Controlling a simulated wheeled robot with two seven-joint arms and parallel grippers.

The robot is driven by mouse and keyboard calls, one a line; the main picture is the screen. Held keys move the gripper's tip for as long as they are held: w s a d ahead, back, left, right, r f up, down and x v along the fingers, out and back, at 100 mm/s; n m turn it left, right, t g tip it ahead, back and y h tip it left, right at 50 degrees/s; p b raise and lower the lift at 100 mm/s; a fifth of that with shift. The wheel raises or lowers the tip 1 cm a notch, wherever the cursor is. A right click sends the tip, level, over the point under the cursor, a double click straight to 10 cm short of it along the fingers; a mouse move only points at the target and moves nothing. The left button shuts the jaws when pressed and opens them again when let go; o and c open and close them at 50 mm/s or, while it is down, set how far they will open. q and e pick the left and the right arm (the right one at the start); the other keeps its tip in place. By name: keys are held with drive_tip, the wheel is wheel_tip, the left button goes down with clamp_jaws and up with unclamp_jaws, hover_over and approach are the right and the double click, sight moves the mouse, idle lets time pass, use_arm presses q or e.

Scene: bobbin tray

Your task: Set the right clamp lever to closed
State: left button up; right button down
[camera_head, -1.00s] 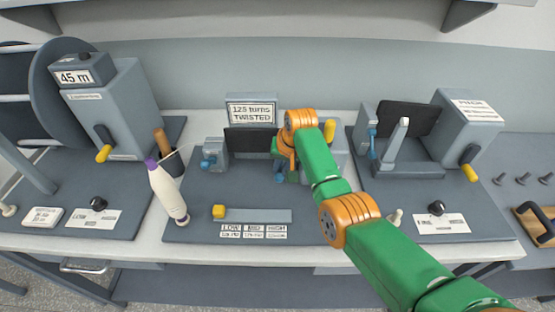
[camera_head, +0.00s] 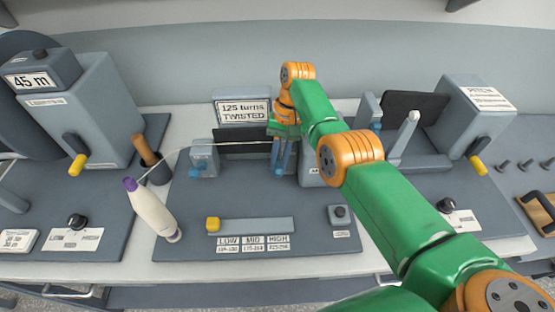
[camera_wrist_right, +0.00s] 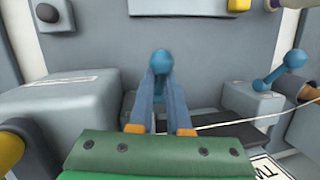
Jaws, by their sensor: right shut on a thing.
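The right clamp lever (camera_wrist_right: 160,62) is blue with a round knob, on the middle machine. In the right wrist view its knob sits between the tips of my right gripper (camera_wrist_right: 160,80), which is shut on it. In the head view my right gripper (camera_head: 281,168) points down at the right clamp, and my green arm and the gripper hide much of that clamp. The left clamp lever (camera_head: 196,172), also blue, stands left of it and shows tilted in the right wrist view (camera_wrist_right: 279,70). My left gripper is not in view.
A white thread (camera_head: 235,144) runs from the purple-tipped cone (camera_head: 153,212) past the left clamp toward the right one. A yellow slider (camera_head: 213,224) and a black button (camera_head: 340,212) are in front. Other machines with yellow-handled cranks (camera_head: 77,164) stand on both sides.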

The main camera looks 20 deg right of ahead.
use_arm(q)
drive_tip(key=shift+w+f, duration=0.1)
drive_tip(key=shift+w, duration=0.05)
use_arm(e)
drive_tip(key=shift+w, duration=0.1)
idle(0.5)
drive_tip(key=c, duration=0.9)
unclamp_jaws()
drive_tip(key=shift+o, duration=0.2)
drive_tip(key=shift+r, duration=0.15)
drive_tip(key=p+v, duration=0.3)
drive_tip(key=p, duration=0.1)
drive_tip(key=shift+a+r, duration=0.15)
drive_tip(key=shift+r, duration=0.15)
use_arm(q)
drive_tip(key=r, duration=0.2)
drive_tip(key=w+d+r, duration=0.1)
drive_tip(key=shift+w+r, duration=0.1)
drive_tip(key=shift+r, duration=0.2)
use_arm(e)
drive_tip(key=r, duration=0.1)
drive_tip(key=d+r, duration=0.1)
drive_tip(key=w+r, duration=0.1)
drive_tip(key=shift+d, duration=0.25)
